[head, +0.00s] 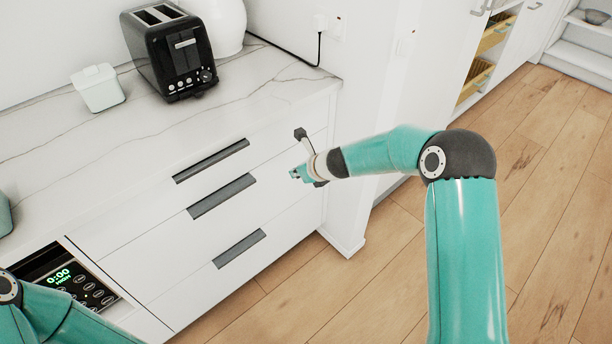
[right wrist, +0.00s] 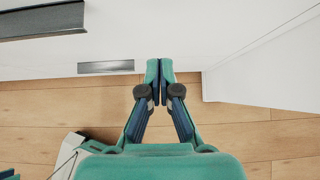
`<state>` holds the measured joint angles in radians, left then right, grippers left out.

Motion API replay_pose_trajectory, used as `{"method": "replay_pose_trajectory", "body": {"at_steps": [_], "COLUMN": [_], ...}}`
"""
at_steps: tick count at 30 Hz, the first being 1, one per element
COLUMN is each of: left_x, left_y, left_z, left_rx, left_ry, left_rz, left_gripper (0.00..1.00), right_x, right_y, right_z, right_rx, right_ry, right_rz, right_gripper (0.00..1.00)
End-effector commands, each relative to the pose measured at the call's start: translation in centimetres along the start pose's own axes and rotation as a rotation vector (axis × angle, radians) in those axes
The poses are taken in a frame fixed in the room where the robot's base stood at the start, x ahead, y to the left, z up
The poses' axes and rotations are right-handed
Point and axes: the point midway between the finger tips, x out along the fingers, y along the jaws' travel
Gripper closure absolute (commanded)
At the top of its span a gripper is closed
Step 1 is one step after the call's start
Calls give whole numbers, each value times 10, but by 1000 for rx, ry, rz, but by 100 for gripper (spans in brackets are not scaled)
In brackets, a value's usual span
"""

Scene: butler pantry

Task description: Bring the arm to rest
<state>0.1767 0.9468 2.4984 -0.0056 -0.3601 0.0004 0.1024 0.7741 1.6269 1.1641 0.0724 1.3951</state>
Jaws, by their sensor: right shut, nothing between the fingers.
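My right arm comes in from the lower right of the head view, bends at a dark elbow joint and reaches left. My right gripper (head: 297,174) is in front of the white drawer fronts, near their right end. In the right wrist view my right gripper (right wrist: 160,64) has its two teal fingertips together with nothing between them. It is shut and empty. Part of my left arm shows at the lower left corner of the head view; my left gripper is out of the picture.
A white counter (head: 262,88) carries a black toaster (head: 165,55) and a small white lidded pot (head: 97,88). Below are drawers with dark handles (head: 222,196), all shut. A panel with a green display (head: 62,277) sits at lower left. The wooden floor (head: 545,200) at right is clear.

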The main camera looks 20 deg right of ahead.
Motion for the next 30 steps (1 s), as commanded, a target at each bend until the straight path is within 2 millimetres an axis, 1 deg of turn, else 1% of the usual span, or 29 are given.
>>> {"method": "replay_pose_trajectory", "body": {"at_steps": [1, 3, 6, 9, 13, 17, 18, 20, 23, 24, 26, 27, 29, 30], "left_x": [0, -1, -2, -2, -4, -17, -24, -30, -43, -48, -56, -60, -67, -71], "left_y": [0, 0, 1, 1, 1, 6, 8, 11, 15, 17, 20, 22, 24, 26], "left_z": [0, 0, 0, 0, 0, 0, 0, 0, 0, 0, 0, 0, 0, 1], "left_rx": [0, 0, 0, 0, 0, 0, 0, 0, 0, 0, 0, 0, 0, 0], "left_ry": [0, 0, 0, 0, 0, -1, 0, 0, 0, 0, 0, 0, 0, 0], "left_rz": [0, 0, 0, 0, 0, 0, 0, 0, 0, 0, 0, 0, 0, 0], "left_gripper": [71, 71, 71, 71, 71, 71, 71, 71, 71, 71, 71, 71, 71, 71], "right_x": [-12, -22, -34, -40, -43, -45, -43, -40, -42, -46, -56, -65, -82, -96], "right_y": [-1, -1, -1, -1, -1, -1, 6, 20, 49, 63, 84, 98, 120, 135], "right_z": [1, 0, 0, 0, 0, -2, -14, -38, -91, -117, -156, -183, -221, -244], "right_rx": [1, 1, 2, 2, 3, 12, 17, 1, -105, -192, -362, -500, -742, -927], "right_ry": [-2, -1, 1, 1, 2, 23, 54, 109, 228, 278, 348, 385, 419, 419], "right_rz": [-2, -1, -1, -1, -1, 5, 22, 55, 121, 158, 228, 286, 393, 477], "right_gripper": [100, 100, 100, 100, 100, 100, 100, 100, 100, 100, 100, 100, 100, 100]}}
